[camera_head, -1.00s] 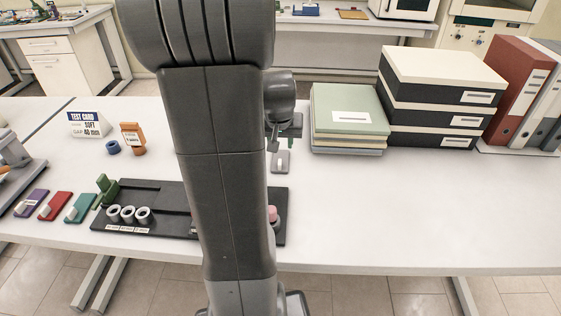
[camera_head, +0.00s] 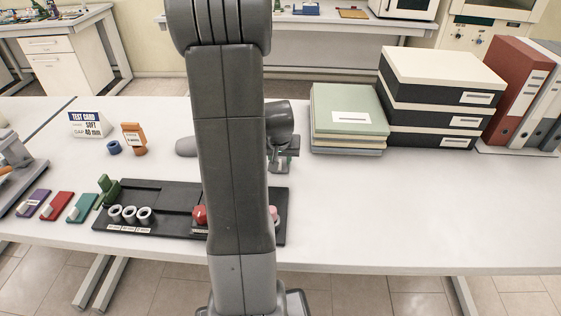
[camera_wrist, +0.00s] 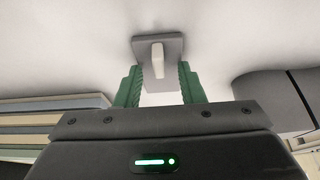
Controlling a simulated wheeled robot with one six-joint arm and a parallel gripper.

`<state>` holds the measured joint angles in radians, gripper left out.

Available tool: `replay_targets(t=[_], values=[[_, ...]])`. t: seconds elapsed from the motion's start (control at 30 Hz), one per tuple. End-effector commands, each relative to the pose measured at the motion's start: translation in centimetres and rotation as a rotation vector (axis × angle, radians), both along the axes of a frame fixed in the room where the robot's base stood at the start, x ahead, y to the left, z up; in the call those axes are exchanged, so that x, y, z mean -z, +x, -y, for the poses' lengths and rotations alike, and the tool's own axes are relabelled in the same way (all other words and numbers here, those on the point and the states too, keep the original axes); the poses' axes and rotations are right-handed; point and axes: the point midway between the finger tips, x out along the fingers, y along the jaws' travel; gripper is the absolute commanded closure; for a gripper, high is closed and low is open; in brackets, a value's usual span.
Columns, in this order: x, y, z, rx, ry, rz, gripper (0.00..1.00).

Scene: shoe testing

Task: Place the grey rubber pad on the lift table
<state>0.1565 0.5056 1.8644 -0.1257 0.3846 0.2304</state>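The grey pad (camera_wrist: 175,43) is a small square plate with a white upright grip (camera_wrist: 157,58), lying on the white table in the wrist view. My gripper's green fingers (camera_wrist: 160,84) are open, one on each side of the line of the white grip. The grip appears at or just beyond the fingertips; I cannot tell whether it is between them. In the head view my gripper (camera_head: 284,154) is low over the table, left of the green folder stack, and largely covers the pad. I cannot make out the lift table for certain.
A black tray (camera_head: 160,196) with grey rings stands at the front, partly behind my arm. Purple, red and teal (camera_head: 82,207) pads lie to its left. Green folders (camera_head: 349,110) and boxes (camera_head: 440,92) stand right of my gripper. The table's front right is clear.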

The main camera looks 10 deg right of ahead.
Motion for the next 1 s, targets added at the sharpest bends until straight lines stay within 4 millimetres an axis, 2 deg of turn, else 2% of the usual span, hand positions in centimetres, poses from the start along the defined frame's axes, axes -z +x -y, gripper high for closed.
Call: replay_targets(t=[0.1, 0.3, 0.67, 0.83, 1.0], values=[[0.0, 0.0, 0.0, 0.0, 0.0, 0.0, 0.65], [0.0, 0.0, 0.0, 0.0, 0.0, 0.0, 1.0], [-0.4, 0.0, 0.0, 0.0, -0.001, 0.003, 1.0], [-2.7, 0.1, 0.0, 0.001, 0.0, 0.006, 1.0], [-6.1, 0.1, 0.0, 0.001, -0.001, 0.008, 1.0]])
